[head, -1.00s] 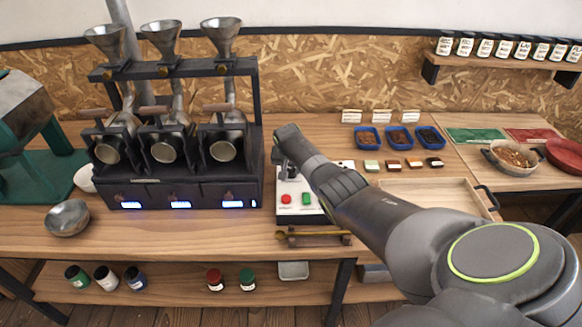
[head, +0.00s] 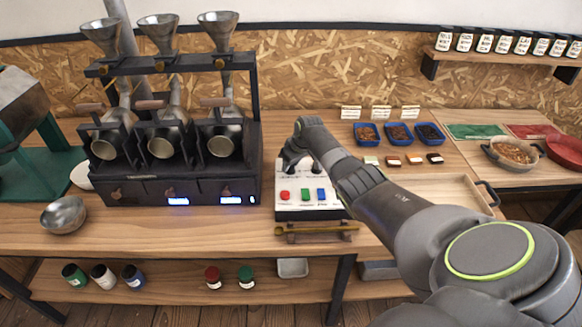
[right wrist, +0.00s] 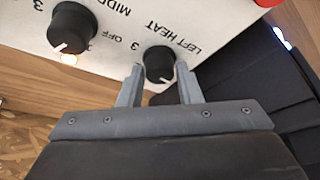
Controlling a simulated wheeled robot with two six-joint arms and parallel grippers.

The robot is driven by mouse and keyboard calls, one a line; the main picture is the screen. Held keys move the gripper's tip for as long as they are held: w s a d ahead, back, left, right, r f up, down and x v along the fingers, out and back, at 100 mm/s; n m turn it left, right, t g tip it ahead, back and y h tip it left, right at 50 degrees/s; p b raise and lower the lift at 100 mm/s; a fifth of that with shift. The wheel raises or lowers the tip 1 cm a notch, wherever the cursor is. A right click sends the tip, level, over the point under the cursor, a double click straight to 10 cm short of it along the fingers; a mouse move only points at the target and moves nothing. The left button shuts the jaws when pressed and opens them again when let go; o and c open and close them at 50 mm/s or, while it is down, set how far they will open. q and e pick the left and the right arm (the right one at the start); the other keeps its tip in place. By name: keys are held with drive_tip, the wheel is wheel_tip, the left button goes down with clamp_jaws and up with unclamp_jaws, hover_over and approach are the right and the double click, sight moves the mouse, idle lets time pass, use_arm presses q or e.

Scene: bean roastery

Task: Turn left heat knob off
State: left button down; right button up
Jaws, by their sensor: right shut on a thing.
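The control box (head: 293,212) with a white top stands on the table beside the roaster. My right arm reaches over it from the right, and my right gripper (head: 290,165) is at its back left part. In the right wrist view my gripper (right wrist: 160,72) is shut on the black left heat knob (right wrist: 159,62), one finger on each side. The knob's white pointer mark points to the picture's lower right; the off label for this knob cannot be read. The middle knob (right wrist: 73,28) stands apart from the fingers. My left gripper is not in view.
The three-drum roaster (head: 190,190) stands left of the box; its middle and right displays are lit and its left one is dark. Red (head: 285,195), green (head: 305,195) and blue (head: 321,194) buttons line the box's front. A wooden tray (head: 440,184) lies to the right.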

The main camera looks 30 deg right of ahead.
drive_tip(key=shift+n+b, duration=0.35)
drive_tip(key=shift+n, duration=0.25)
drive_tip(key=shift+y, duration=0.3)
drive_tip(key=o, duration=1)
drive_tip(key=shift+c, duration=0.2)
drive_tip(key=shift+r, duration=0.1)
drive_tip(key=shift+s+d+r, duration=0.15)
drive_tip(key=shift+s+r, duration=0.05)
drive_tip(key=shift+r, duration=0.35)
drive_tip(key=v, duration=1.6)
drive_tip(key=shift+b, duration=0.3)
